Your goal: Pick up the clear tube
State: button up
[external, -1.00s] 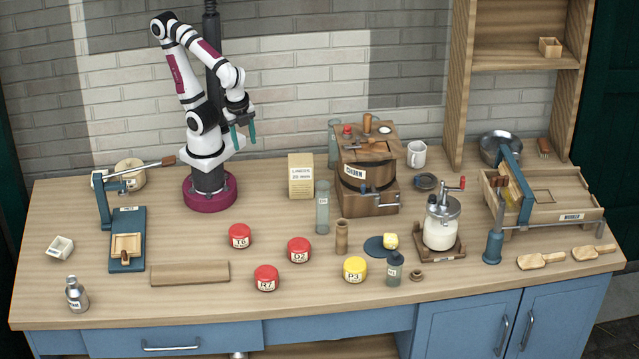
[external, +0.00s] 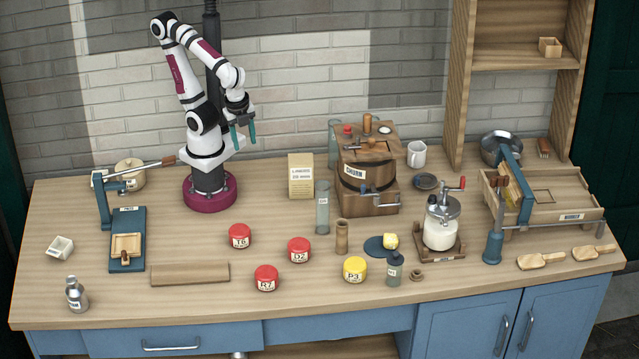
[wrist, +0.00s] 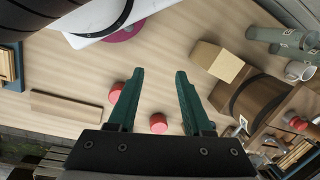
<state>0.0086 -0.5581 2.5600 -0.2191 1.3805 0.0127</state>
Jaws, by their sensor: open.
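A tall clear tube (external: 323,209) with a small pale label stands upright on the bench, left of the wooden churn, in the external view. A second clear glass cylinder (external: 334,140) stands behind the churn, its lower part hidden. My gripper (external: 243,137) is open and empty, raised above the bench near my base, up and left of both. In the wrist view the two green fingers (wrist: 158,75) are spread apart with nothing between them. Greenish clear cylinder shapes (wrist: 275,35) show at that view's upper right; I cannot tell which tube they belong to.
The churn (external: 366,190) and a cardboard box (external: 300,177) stand close to the tube. A small wooden cylinder (external: 342,237) stands in front of it. Red jars (external: 240,236) and a yellow jar (external: 355,269) are nearby. The bench left of the red jars has free room.

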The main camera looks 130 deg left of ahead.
jog(key=shift+o, duration=0.3)
jog(key=o, duration=0.5)
jog(key=shift+c, duration=0.2)
